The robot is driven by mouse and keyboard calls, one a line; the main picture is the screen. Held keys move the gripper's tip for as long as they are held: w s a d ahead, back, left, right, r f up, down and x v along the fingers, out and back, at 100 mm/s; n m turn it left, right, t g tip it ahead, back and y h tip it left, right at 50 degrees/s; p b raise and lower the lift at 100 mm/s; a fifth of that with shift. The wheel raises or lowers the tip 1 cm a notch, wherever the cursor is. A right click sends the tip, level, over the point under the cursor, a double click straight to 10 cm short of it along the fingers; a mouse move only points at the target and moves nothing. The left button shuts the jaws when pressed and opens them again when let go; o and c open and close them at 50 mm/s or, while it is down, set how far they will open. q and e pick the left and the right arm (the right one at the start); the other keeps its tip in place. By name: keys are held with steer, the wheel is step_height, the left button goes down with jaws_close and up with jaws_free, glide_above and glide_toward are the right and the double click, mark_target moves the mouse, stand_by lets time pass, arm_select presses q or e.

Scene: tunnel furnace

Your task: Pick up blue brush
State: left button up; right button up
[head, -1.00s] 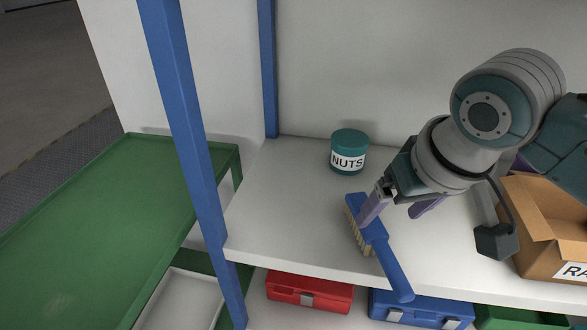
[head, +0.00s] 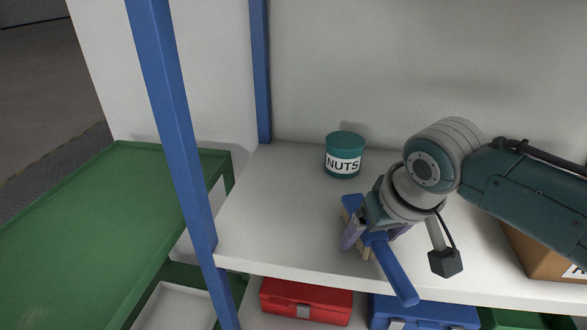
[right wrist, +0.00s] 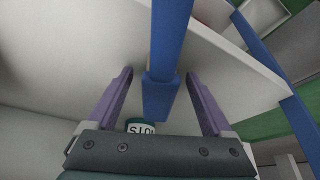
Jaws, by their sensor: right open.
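The blue brush (head: 396,274) lies on the white shelf (head: 270,220), its handle sticking out over the front edge. Its pale bristles show in part under my right gripper (head: 372,238). The gripper is low over the brush head, open, with one purple finger on each side. In the right wrist view the brush (right wrist: 169,40) runs between the two fingers of the right gripper (right wrist: 160,74), with a gap on both sides. Part of the brush head is hidden by the gripper in the head view. My left gripper is not in view.
A teal jar labelled NUTS (head: 344,156) stands behind the brush. A cardboard box (head: 530,250) is at the right, partly behind my arm. A blue post (head: 172,130) stands at the shelf's left. Red (head: 305,300) and blue (head: 425,312) cases sit below. The shelf's left part is clear.

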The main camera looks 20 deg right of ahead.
jaws_close()
stand_by(0.5)
steer(key=shift+r, duration=0.3)
step_height(320, 180, up, 9)
steer(key=p, duration=0.3)
steer(key=shift+r, duration=0.25)
